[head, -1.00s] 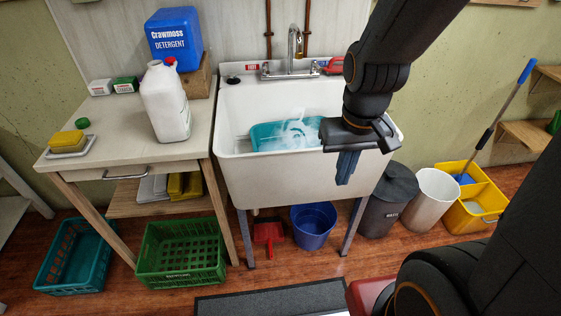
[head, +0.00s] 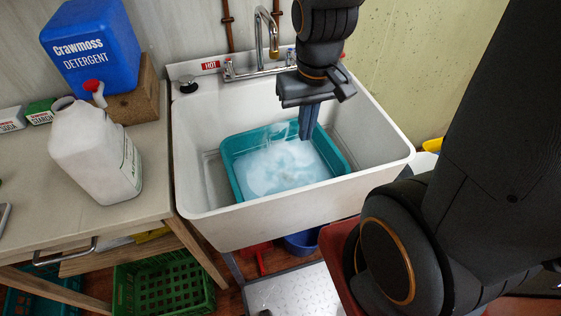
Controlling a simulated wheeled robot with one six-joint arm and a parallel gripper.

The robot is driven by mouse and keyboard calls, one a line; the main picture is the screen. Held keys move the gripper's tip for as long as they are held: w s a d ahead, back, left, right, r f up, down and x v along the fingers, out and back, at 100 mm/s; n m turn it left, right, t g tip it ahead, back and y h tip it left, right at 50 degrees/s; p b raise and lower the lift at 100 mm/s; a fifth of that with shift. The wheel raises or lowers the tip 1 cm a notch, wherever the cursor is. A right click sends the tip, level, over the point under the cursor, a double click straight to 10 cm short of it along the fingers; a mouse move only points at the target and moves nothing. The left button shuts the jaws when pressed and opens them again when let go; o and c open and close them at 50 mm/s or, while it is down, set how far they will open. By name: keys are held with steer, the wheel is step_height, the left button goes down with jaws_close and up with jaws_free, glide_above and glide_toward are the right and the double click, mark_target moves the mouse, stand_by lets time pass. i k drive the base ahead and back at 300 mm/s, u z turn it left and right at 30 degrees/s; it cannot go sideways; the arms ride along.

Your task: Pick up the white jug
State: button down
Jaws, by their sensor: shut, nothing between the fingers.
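The white jug (head: 93,152) stands upright on the wooden side table (head: 25,205) at the left. It has a wide open mouth at the top and a label with dark print down its right side. My gripper (head: 308,136) is shut and empty, pointing down above the sink, over the right part of the teal basin. It is well to the right of the jug and apart from it.
The white sink (head: 290,217) holds a teal basin (head: 235,182) of sudsy water. A blue detergent container (head: 92,45) with a red tap sits on a wooden block (head: 133,98) behind the jug. A faucet (head: 262,40) rises at the sink's back. A green crate (head: 165,287) stands below the table.

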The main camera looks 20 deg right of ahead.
mark_target(97, 153)
steer(key=k, duration=1.15)
steer(key=u, duration=0.9)
steer(key=i, duration=0.95)
steer(key=u, duration=0.15)
steer(key=k, duration=0.5)
steer(key=z, duration=0.8)
steer(key=i, duration=0.2)
steer(key=z, duration=0.1)
